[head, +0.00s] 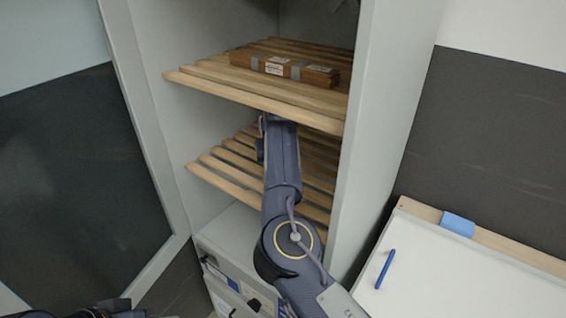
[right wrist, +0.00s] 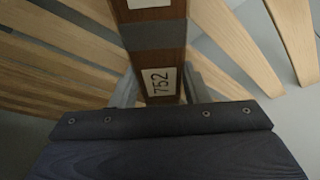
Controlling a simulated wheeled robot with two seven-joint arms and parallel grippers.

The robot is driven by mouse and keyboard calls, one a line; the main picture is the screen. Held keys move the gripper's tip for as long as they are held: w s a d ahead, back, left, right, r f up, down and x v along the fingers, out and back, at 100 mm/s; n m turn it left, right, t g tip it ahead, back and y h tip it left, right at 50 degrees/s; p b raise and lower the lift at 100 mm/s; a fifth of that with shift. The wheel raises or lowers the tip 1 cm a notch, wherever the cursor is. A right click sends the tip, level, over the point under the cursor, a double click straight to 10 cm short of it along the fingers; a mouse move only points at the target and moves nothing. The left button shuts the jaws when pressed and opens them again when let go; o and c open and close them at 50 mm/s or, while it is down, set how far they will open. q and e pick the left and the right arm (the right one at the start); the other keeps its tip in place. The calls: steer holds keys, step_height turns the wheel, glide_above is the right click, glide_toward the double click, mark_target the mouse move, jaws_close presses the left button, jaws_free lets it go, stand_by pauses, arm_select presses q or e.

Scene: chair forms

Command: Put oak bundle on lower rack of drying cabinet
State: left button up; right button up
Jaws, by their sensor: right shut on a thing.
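The drying cabinet (head: 388,110) stands open with an upper slatted rack (head: 215,85) and a lower slatted rack (head: 215,177). My right arm reaches inside, its gripper (head: 268,128) between the racks, below the upper one. In the right wrist view that gripper (right wrist: 160,88) is shut on a brown wood bundle (right wrist: 150,36) with a grey band and a white label reading 752. Slats show behind the bundle; I cannot tell whether it touches them. The arm and upper rack hide this bundle in the head view. Only a dark part of my left arm shows at bottom left.
Another reddish wood bundle (head: 284,68) with grey bands and a label lies on the upper rack. Light grey drawers (head: 228,235) are below the lower rack. The open door (head: 80,150) is on the left. A whiteboard (head: 440,270) with a blue pen (head: 385,269) is at right.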

steer(key=o, duration=0.8)
steer(key=shift+w+f, duration=0.1)
steer(key=shift+w, duration=0.05)
steer(key=o, duration=0.4)
steer(key=shift+s+d, duration=0.1)
steer(key=shift+s, duration=0.1)
steer(key=shift+o, duration=0.2)
steer(key=shift+w, duration=0.1)
steer(key=shift+r, duration=0.25)
steer(key=s+b, duration=0.1)
steer(key=s, duration=0.2)
steer(key=s+d+b, duration=0.1)
steer(key=s+b, duration=0.1)
steer(key=s, duration=0.2)
steer(key=s+b, duration=0.2)
steer(key=s, duration=0.2)
steer(key=shift+s+d+r, duration=0.1)
steer(key=shift+d+r, duration=0.25)
steer(key=shift+r, duration=0.05)
steer(key=shift+s+d, duration=0.15)
steer(key=shift+s, duration=0.45)
